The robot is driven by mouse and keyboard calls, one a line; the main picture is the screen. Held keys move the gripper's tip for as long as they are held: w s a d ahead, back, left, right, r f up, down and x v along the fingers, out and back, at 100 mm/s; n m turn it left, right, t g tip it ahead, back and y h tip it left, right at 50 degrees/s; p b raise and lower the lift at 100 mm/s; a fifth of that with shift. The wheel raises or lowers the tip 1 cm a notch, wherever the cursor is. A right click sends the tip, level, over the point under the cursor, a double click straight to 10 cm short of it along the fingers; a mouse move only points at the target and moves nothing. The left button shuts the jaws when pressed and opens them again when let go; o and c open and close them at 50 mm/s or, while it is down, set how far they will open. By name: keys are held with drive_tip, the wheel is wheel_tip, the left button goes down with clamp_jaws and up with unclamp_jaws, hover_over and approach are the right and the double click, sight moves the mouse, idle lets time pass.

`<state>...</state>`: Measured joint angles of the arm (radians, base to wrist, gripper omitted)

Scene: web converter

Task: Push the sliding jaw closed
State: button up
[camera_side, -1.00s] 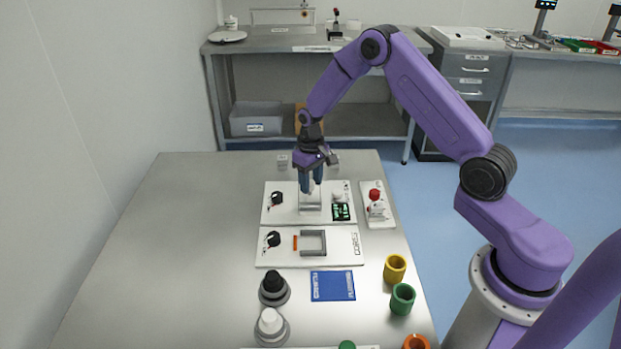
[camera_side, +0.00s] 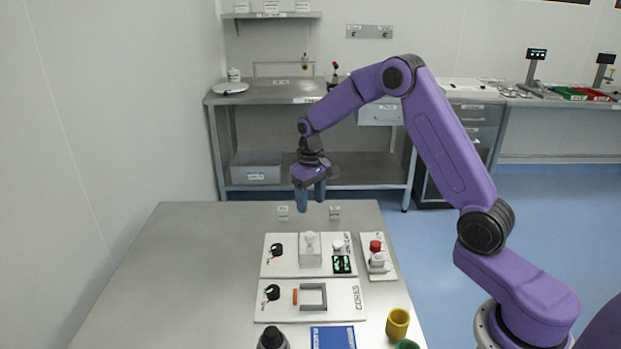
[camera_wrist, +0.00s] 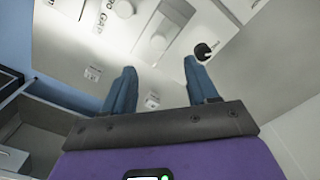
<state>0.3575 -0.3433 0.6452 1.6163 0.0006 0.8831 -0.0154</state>
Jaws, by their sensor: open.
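The upper white panel (camera_side: 285,266) carries a light grey block with a round knob (camera_side: 310,252), which looks like the sliding jaw, though I cannot be sure. A black knob (camera_side: 276,251) is left of it; a white button (camera_side: 338,246) and a small green display (camera_side: 341,264) are right of it. The block also shows in the wrist view (camera_wrist: 158,42), beyond my fingertips. My gripper (camera_side: 311,203) is open and empty, raised above the table behind the panel, apart from the block. Its two blue fingers (camera_wrist: 159,66) are spread in the wrist view.
The lower panel (camera_side: 345,299) holds a grey U-shaped bracket (camera_side: 313,297), an orange bar and a black knob. A small stand with a red cap (camera_side: 376,254) is at right. Two small tags (camera_side: 283,213) stand behind the upper panel. The table's left side is clear.

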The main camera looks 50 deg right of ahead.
wheel_tip(320, 180, up, 6)
drive_tip(key=shift+r, duration=0.15)
drive_tip(key=shift+a, duration=0.1)
drive_tip(key=s+a+r+n, duration=0.25)
drive_tip(key=s+a, duration=0.35)
drive_tip(key=s, duration=0.3)
drive_tip(key=s+a+r+n, duration=0.1)
drive_tip(key=s+a+n, duration=0.3)
drive_tip(key=s+a, duration=0.35)
drive_tip(key=s+d+n, duration=0.1)
drive_tip(key=s+n, duration=0.2)
drive_tip(key=s, duration=0.8)
drive_tip(key=s+d+f+n, duration=0.1)
drive_tip(key=s+d+n, duration=0.1)
drive_tip(key=s, duration=0.8)
drive_tip(key=shift+s+f+n, duration=0.25)
drive_tip(key=shift+s+n, duration=0.1)
drive_tip(key=shift+n, duration=0.2)
